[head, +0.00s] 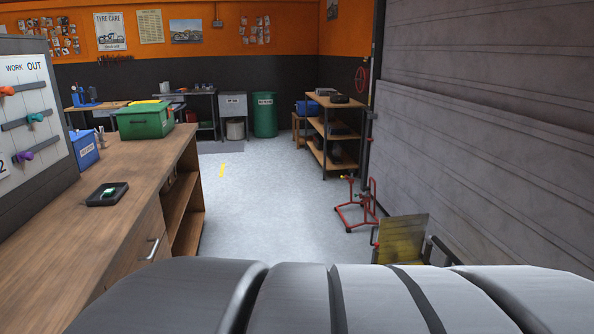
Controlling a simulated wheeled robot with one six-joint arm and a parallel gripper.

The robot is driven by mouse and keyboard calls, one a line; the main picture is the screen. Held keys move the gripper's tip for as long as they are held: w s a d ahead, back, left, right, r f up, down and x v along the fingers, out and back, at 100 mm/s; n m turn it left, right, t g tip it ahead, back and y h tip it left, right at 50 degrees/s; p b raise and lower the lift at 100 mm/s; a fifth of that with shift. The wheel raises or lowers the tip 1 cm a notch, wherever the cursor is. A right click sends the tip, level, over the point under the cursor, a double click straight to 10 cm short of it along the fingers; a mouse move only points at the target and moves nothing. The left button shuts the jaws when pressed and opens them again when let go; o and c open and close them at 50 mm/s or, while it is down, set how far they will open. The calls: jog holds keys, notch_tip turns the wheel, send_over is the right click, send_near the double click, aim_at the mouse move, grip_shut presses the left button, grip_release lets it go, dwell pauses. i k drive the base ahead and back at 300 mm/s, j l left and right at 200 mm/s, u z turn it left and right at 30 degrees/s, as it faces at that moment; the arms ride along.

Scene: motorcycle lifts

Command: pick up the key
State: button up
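No key can be made out for certain. A small green and white item (109,191) lies in a shallow black tray (94,201) on the wooden counter (95,235) at left; it is too small to tell whether it is a key. Small items hang on the orange back wall, also too small to tell. My gripper is not in view; large grey rounded parts, apparently my own arm, fill the bottom of the picture.
A green box (146,122) and a blue bin (84,150) stand on the counter, beside a board (28,110) with coloured knobs. The grey floor (260,200) is open ahead.

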aim_at(109, 192)
jog(key=u, duration=1.4)
